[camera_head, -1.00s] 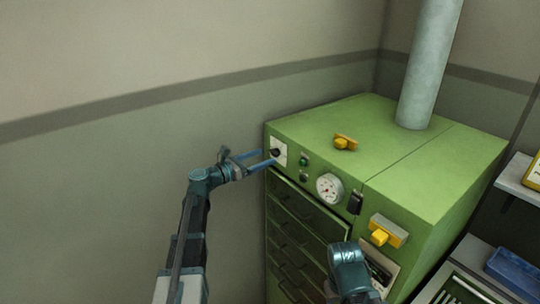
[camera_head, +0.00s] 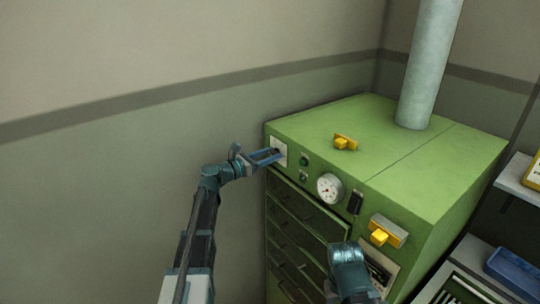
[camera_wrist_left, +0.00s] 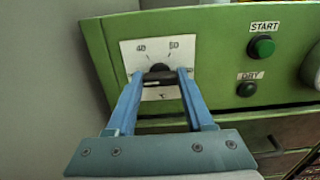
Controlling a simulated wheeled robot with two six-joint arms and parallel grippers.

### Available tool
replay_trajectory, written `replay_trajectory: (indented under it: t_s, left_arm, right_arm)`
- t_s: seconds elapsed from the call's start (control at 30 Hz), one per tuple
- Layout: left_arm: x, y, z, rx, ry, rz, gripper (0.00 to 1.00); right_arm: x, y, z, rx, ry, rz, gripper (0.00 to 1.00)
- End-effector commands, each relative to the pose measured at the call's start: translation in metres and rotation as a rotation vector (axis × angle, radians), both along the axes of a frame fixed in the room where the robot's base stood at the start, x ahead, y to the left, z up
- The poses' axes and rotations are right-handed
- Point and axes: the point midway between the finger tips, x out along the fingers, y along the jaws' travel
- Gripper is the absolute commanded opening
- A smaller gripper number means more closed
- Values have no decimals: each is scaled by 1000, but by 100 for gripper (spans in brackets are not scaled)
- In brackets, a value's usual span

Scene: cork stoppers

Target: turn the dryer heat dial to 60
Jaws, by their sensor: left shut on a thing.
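The heat dial (camera_wrist_left: 159,69) is a black knob on a white plate (camera_wrist_left: 129,50) at the left end of the green dryer's front. My left gripper (camera_wrist_left: 157,76) is shut on the dial, with one blue finger on each side. In the head view, the left gripper (camera_head: 277,153) reaches the plate from the left and mostly covers the dial. My right arm shows at the bottom, but its jaws do not show.
Green START (camera_wrist_left: 262,46) and DRY (camera_wrist_left: 247,89) buttons sit right of the dial. A round gauge (camera_head: 330,188), a black switch (camera_head: 355,203) and a yellow handle (camera_head: 379,237) are farther right. Drawers (camera_head: 300,225) lie below. A grey pipe (camera_head: 425,70) rises from the dryer's top.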

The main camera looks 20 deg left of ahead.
Motion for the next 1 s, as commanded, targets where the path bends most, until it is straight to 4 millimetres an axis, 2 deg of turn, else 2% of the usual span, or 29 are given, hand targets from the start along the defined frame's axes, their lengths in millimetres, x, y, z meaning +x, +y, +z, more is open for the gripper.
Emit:
replay_trajectory:
  t_s: [0.03, 0.13, 0.53, 1.0]
  left_arm:
    - [0, 0, 0, 0, 0, 0, 18]
    - [0, 0, 0, 0, 0, 0, 0]
    - [0, 0, 0, 71, -55, -1, 0]
    - [-1, -1, -1, 398, -310, -2, 0]
  right_arm:
    - [0, 0, 0, 0, 0, 0, 50]
    - [0, 0, 0, 0, 0, 0, 50]
    - [0, 0, 0, 0, 0, 0, 50]
    - [0, 0, 0, 0, 0, 0, 50]
